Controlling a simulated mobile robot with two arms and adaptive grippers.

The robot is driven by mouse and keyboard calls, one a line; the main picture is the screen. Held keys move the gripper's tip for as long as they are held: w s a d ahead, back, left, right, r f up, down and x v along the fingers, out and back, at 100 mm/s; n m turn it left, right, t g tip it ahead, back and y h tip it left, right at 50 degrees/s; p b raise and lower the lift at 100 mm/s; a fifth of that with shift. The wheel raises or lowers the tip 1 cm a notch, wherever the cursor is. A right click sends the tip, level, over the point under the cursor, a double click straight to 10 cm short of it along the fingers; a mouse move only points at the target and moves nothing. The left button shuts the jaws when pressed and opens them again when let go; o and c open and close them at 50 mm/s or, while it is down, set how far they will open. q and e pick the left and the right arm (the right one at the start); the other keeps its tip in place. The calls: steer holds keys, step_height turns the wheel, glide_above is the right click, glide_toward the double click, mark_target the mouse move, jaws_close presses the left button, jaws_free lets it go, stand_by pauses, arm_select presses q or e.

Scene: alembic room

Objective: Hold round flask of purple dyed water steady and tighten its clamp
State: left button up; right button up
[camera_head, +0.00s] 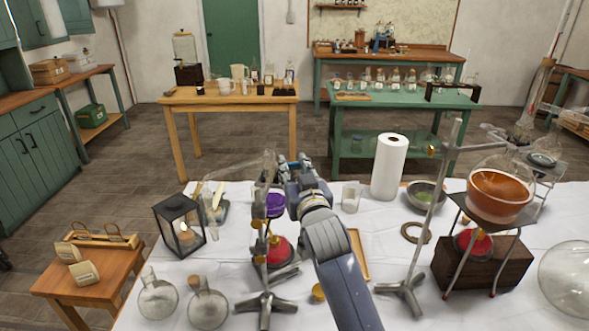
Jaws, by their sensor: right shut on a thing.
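The round flask of purple dyed water (275,204) hangs upright on a stand (266,302) left of the middle of the white-covered table. Its clear glass neck rises above the purple liquid. A red thing with a brass-coloured part (280,250) sits below the flask. My right gripper (284,178) reaches in from the front right and is shut at the flask's upper right side, on the flask as far as I can tell. The exact contact and much of the clamp are hidden by the gripper. My left gripper is not in view.
A black lantern (180,228) and two empty round flasks (208,305) stand to the left. A second stand (402,292) rises right of my arm.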

steer(key=o, duration=0.8)
steer(key=v, duration=1.2)
steer(key=shift+f, duration=0.1)
